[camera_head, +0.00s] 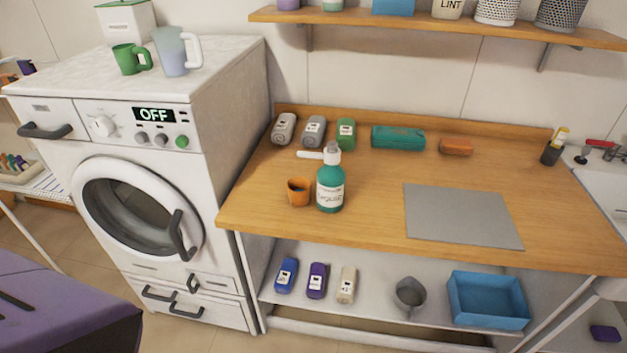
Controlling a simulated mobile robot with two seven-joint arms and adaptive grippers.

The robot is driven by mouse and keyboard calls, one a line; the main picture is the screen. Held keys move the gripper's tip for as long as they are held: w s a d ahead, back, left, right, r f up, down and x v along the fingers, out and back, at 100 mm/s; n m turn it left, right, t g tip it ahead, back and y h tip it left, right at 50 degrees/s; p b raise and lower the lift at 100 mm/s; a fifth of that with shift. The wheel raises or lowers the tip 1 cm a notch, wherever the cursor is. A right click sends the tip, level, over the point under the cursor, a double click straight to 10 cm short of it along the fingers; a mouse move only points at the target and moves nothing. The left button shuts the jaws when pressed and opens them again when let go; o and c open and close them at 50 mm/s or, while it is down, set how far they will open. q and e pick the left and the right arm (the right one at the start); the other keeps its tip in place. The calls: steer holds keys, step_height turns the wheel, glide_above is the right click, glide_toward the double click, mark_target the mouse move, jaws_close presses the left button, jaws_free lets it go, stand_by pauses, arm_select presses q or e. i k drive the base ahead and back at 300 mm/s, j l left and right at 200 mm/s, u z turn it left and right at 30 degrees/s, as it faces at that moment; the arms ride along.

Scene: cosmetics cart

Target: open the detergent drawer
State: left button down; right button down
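The white washing machine (236,120) stands at the left. The detergent drawer (48,110) is at the upper left of its front panel, with a dark grey bar handle (45,131) on it. The drawer front looks flush with the panel, so it appears shut. The round door (140,208) below looks shut. Neither my left nor my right gripper is in view.
A green mug (128,59), a pale blue mug (174,52) and a white and green box (126,20) stand on the machine. A wooden counter (380,215) with bottles is at right. A purple surface (70,305) fills the lower left corner. Floor shows before the machine.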

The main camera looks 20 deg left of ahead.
mark_target(52, 119)
steer(key=u, duration=2.2)
